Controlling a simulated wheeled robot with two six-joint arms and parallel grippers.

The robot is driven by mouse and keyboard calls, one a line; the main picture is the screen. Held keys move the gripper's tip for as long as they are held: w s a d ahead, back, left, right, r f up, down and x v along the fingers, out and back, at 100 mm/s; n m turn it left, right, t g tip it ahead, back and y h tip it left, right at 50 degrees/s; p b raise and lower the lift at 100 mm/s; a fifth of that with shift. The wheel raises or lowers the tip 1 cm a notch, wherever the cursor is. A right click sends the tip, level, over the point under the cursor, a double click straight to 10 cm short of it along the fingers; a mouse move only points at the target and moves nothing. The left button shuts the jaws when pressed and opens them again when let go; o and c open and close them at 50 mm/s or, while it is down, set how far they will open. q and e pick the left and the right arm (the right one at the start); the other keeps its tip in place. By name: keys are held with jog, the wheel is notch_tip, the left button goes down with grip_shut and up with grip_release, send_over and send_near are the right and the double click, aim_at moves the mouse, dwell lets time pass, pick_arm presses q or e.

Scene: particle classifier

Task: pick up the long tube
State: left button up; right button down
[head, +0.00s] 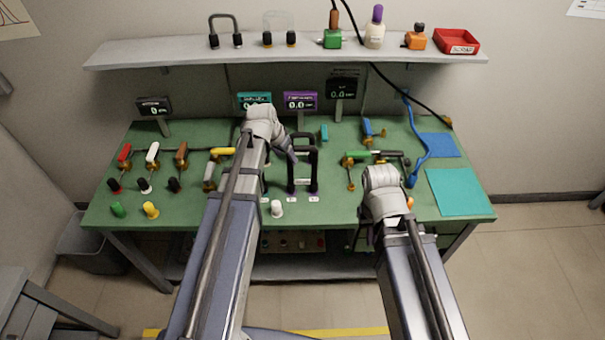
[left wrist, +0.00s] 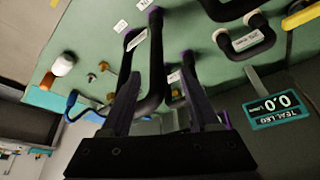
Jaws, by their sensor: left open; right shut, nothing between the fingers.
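The long tube (head: 316,174) is a black U-shaped tube standing on the green bench, near the middle in the head view. In the left wrist view a black tube (left wrist: 155,60) with purple at its end rises between my fingers; it looks like the same one. My left gripper (head: 291,150) is beside the tube's upper part, its tips partly hidden. In the left wrist view its fingers (left wrist: 160,82) are open around the tube, with no clear grip. My right gripper (head: 362,230) is mostly hidden behind its own wrist, shut and empty, near the bench's front edge.
Another labelled black tube (left wrist: 247,42) stands near my left gripper. A white cap (head: 277,208) lies in front. Coloured valves (head: 223,152) stand left, a green-handled valve (head: 357,155) right. A teal mat (head: 460,192) is clear. A shelf (head: 170,52) overhangs the back.

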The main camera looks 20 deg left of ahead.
pick_arm(q)
jog(key=b+x, duration=0.1)
jog(key=x, duration=0.1)
jog(key=b+x, duration=0.2)
jog(key=shift+w+d+f, duration=0.1)
jog(key=shift+d+f, duration=0.1)
jog(key=shift+d, duration=0.05)
grip_shut()
dwell(1.2)
